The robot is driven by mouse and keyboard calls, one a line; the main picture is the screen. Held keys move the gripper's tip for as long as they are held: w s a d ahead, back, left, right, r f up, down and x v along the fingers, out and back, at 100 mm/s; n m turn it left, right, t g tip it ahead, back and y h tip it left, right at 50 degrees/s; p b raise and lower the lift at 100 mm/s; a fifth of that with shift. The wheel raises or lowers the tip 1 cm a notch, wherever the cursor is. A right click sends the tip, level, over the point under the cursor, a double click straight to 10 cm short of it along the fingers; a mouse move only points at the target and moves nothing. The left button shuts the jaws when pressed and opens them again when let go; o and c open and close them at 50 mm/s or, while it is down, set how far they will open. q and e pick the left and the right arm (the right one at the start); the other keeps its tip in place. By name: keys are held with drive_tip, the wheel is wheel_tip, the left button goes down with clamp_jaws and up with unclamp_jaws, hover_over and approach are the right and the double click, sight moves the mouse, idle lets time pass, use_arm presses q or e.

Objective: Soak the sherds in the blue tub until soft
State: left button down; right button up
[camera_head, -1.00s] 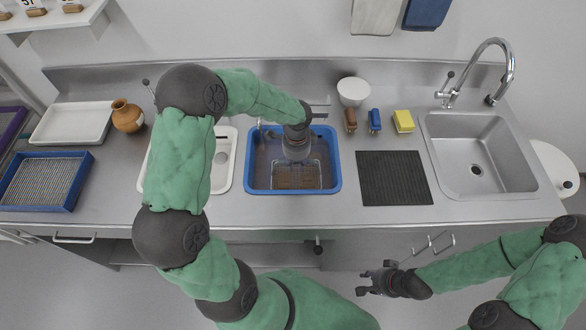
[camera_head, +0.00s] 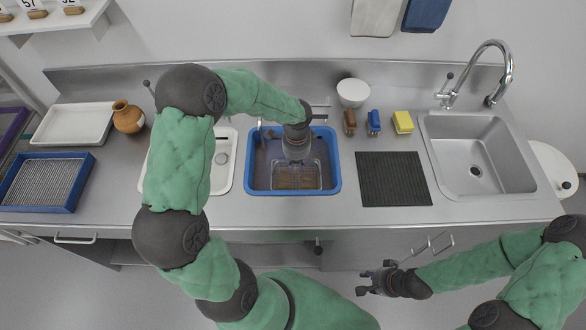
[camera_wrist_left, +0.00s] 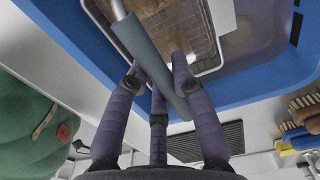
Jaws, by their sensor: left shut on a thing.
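The blue tub (camera_head: 248,180) stands on the steel counter at the middle. A wire basket (camera_head: 322,176) is inside it, with brown pieces, probably the sherds (camera_head: 297,178), seen through the mesh. My left gripper (camera_head: 296,160) reaches down over the tub. In the left wrist view my left gripper (camera_wrist_left: 162,90) is shut on the grey sleeve of the basket handle (camera_wrist_left: 145,50), with the basket (camera_wrist_left: 205,50) beyond it. The water level and the sherds' wetness cannot be told. My right gripper (camera_head: 366,282) is open and empty in front of the counter.
A white basin (camera_head: 228,165) stands left of the tub, partly behind my left arm. A blue-rimmed tray (camera_head: 45,182) and clay jug (camera_head: 127,117) are at left.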

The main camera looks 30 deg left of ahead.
use_arm(q)
wheel_tip(320, 180, up, 13)
drive_tip(key=p, duration=0.9)
drive_tip(key=shift+p, duration=0.3)
idle(0.9)
idle(1.7)
wheel_tip(320, 180, up, 5)
drive_tip(key=p, duration=0.3)
drive_tip(key=shift+f+p, duration=0.15)
drive_tip(key=shift+p, duration=0.25)
idle(0.7)
